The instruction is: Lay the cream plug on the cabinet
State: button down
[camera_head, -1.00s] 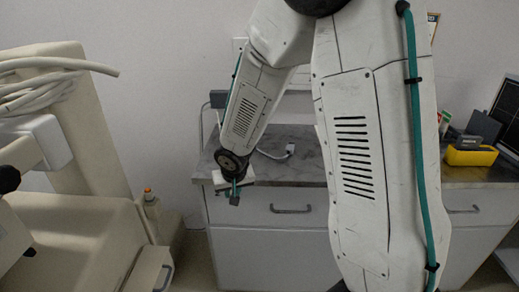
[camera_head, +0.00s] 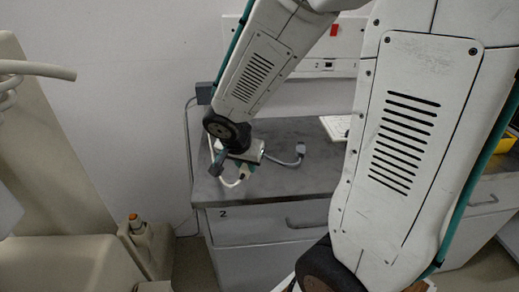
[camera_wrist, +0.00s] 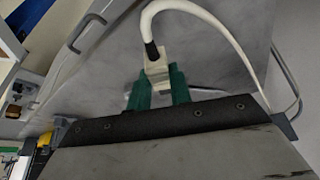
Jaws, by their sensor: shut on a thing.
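The cream plug (camera_wrist: 157,68) is between the two green fingers of my gripper (camera_wrist: 158,82) in the wrist view, with its cream cable looping up and to the right. In the head view my gripper (camera_head: 238,163) is over the left part of the cabinet's grey top (camera_head: 290,184). The plug (camera_head: 244,172) shows there partly, close to the top's front edge. I cannot tell whether the plug touches the top.
A grey connector (camera_head: 300,149) on a cable lies on the top, right of my gripper. A grey box (camera_head: 205,93) is on the wall behind. A cream cart (camera_head: 50,225) stands at the left. The top between connector and front edge is clear.

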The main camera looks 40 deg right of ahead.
jog(key=w+d, duration=0.3)
jog(key=w+d+f, duration=0.1)
jog(key=w+d, duration=0.5)
jog(key=shift+w+f, duration=0.1)
jog(key=shift+f, duration=0.05)
jog(key=shift+d+f, duration=0.15)
jog(key=shift+f, duration=1.6)
jog(key=shift+f, duration=0.3)
jog(key=c, duration=1.3)
grip_release()
